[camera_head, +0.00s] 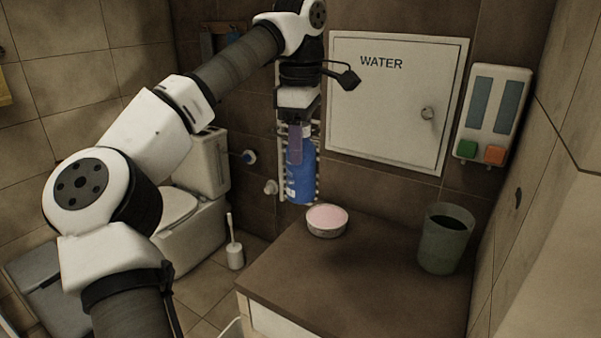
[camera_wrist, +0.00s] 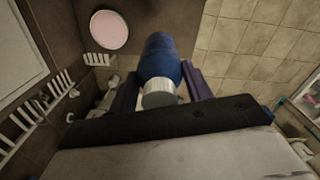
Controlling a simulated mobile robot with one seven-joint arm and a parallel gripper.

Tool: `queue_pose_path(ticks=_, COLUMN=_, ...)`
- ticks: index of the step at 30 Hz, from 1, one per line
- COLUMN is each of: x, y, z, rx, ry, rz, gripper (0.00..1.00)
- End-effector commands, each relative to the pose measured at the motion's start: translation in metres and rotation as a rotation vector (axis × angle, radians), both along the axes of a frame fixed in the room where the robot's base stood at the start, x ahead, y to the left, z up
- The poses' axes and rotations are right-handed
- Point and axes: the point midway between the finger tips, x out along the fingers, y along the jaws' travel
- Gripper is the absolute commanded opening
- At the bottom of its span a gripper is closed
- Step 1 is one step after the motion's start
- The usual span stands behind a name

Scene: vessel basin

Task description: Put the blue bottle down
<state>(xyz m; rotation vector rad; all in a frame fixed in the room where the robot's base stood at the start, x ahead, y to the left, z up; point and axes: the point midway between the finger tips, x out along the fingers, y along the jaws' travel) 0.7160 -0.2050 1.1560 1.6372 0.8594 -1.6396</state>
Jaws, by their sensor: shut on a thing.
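The blue bottle (camera_head: 301,178) hangs upright from my gripper (camera_head: 298,140) in the head view, in front of the brown wall. Its base appears near the back left edge of the brown counter (camera_head: 345,275) and not resting on it. In the wrist view the blue bottle (camera_wrist: 160,58) has its white cap toward the camera, between the purple fingers of my gripper (camera_wrist: 160,90). My gripper is shut on the bottle near its top.
A round bowl with a pink top (camera_head: 327,220) stands at the counter's back left. A grey-green cup (camera_head: 445,238) stands at the right. The counter's middle and front are clear. A toilet (camera_head: 190,215) and a brush (camera_head: 234,252) are left of the counter.

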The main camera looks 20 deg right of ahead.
Motion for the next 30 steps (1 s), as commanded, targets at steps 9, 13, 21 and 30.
queue_pose_path(ticks=9, x=0.003, y=0.002, z=0.02, rx=0.001, ry=0.0, rz=0.002, gripper=0.07)
queue_pose_path(ticks=13, x=0.021, y=0.016, z=-0.006, rx=0.002, ry=0.005, rz=0.003, gripper=0.07)
queue_pose_path(ticks=21, x=0.083, y=0.082, z=-0.125, rx=0.0, ry=0.009, rz=-0.04, gripper=0.07)
queue_pose_path(ticks=30, x=0.112, y=0.164, z=-0.281, rx=-0.003, ry=0.008, rz=-0.176, gripper=0.07)
